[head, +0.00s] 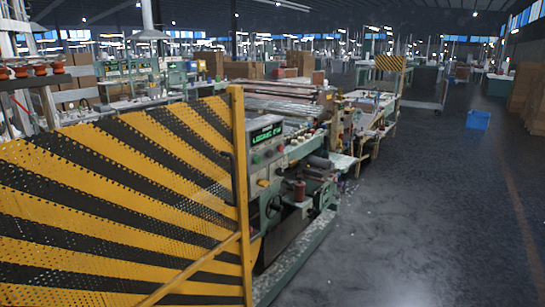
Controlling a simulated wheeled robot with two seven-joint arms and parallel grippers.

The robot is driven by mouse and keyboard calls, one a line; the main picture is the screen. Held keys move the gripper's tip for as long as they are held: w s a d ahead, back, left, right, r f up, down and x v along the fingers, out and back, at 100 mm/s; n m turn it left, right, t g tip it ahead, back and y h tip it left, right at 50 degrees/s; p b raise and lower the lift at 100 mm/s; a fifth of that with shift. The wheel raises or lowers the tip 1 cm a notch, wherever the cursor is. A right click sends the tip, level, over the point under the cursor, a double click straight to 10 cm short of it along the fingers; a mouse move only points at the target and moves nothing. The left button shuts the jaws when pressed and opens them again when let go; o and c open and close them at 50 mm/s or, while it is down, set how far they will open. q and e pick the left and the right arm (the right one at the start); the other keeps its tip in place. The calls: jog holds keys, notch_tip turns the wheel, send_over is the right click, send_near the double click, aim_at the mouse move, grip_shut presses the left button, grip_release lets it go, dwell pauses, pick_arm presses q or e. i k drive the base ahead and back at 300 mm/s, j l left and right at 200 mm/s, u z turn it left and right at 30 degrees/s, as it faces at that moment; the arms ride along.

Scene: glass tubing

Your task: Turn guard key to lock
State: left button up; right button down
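A perforated guard panel (110,205) with yellow and black diagonal stripes fills the left and lower left of the head view. Its yellow upright post (240,180) stands at its right edge, beside a green machine (310,215). A control box (264,145) on the machine has a lit green display (267,134) and several coloured buttons; the display text is too small to read surely. I cannot make out a guard key or its lock. Neither of my grippers is in view.
The machine line runs away from me behind the guard. Grey floor (410,230) is open on the right. A blue bin (478,120) stands on it farther off, with stacked cardboard boxes (526,90) at the far right. Another striped panel (390,63) stands at the back.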

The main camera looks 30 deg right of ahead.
aim_at(265, 183)
jog(key=z, duration=0.95)
jog(key=i+l+z, duration=0.1)
jog(key=l, duration=0.25)
